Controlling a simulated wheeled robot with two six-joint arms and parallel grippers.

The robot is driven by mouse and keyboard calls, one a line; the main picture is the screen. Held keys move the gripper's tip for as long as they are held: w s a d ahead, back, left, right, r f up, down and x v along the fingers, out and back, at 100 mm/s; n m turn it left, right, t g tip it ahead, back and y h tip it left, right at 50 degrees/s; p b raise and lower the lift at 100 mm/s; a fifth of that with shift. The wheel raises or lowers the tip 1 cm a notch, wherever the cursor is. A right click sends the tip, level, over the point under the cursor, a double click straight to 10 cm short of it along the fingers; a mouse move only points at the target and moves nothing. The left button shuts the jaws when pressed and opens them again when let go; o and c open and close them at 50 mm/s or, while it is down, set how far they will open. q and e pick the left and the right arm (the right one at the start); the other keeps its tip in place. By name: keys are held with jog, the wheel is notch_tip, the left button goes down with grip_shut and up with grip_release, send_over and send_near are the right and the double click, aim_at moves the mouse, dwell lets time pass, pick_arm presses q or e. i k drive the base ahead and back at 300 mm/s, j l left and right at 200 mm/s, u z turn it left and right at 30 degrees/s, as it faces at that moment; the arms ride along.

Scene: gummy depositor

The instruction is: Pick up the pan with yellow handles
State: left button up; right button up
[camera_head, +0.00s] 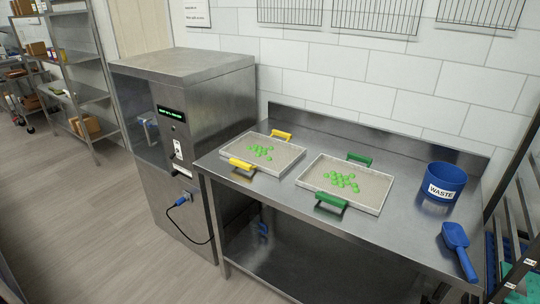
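The pan with yellow handles (284,163) lies flat on the left part of the steel table, next to the tall machine. It is a shallow light-coloured tray with a small cluster of green gummies (260,151) in it. One yellow handle (242,165) is on its near side and the other yellow handle (281,136) is on its far side. Neither of my grippers shows in the head view.
A similar pan with green handles (372,204) lies close to its right, also holding green gummies. A blue waste bin (443,187) and a blue scoop (457,250) are at the table's right end. The steel machine (186,90) stands left of the steel table (400,238).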

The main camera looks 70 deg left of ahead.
aim_at(270, 155)
jog(key=u, duration=1.4)
jog(key=i+j+u, duration=0.1)
jog(key=u, duration=0.9)
jog(key=i, duration=0.4)
